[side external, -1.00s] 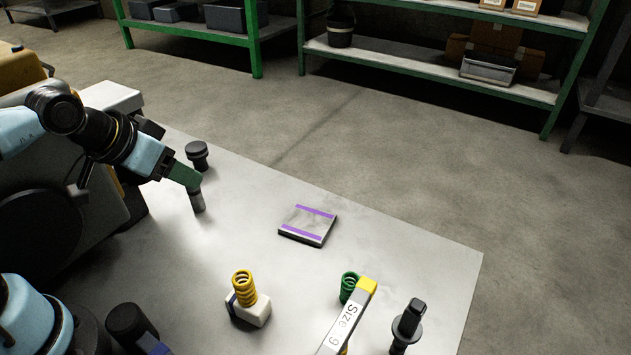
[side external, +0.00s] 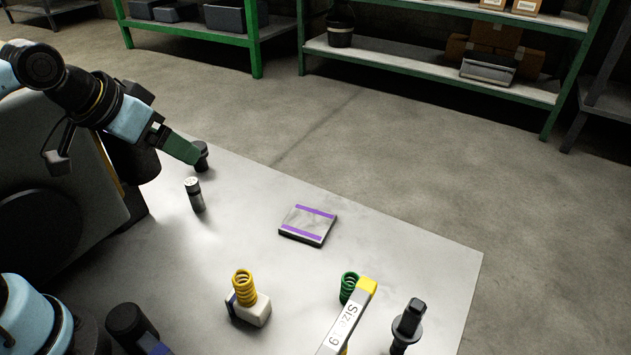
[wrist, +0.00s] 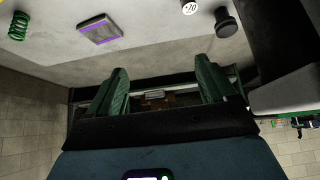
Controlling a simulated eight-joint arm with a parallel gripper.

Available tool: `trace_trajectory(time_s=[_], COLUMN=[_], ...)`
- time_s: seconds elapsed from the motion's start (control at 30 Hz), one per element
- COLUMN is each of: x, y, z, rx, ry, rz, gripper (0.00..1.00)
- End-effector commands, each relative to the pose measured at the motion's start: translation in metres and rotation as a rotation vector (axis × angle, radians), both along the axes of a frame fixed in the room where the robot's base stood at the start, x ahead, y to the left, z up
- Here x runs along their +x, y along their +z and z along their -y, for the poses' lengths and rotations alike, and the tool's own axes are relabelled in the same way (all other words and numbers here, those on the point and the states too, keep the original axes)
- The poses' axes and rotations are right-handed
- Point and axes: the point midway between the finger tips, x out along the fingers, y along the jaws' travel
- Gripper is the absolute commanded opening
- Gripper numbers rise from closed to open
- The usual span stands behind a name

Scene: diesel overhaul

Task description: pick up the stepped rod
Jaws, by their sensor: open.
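A dark rod (side external: 408,326) with a wide collar and a narrower top stands upright at the table's front right; it looks most like the stepped rod. A short black flanged piece (side external: 203,160) at the table's far left also has a step, so I cannot be sure which is meant. That piece also shows in the wrist view (wrist: 228,21). My gripper (side external: 190,153) is open and empty, above the table, its green fingers partly overlapping the flanged piece in the side view. In the wrist view the two fingers (wrist: 163,78) are spread with nothing between them.
A purple-striped plate (side external: 307,225) lies mid-table.

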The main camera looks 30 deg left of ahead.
Motion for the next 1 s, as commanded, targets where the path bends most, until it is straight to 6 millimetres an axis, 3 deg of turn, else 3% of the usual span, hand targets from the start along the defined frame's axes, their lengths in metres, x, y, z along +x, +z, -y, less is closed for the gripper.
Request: trace_trajectory(time_s=[0.37,0.77,1.0], x=[0.0,0.028,0.061], y=[0.061,0.044,0.039], z=[0.0,-0.026,-0.048], rx=[0.0,0.104,0.229], ry=[0.0,0.261,0.566], rz=[0.0,-0.082,-0.026], gripper=[0.84,0.84,0.84])
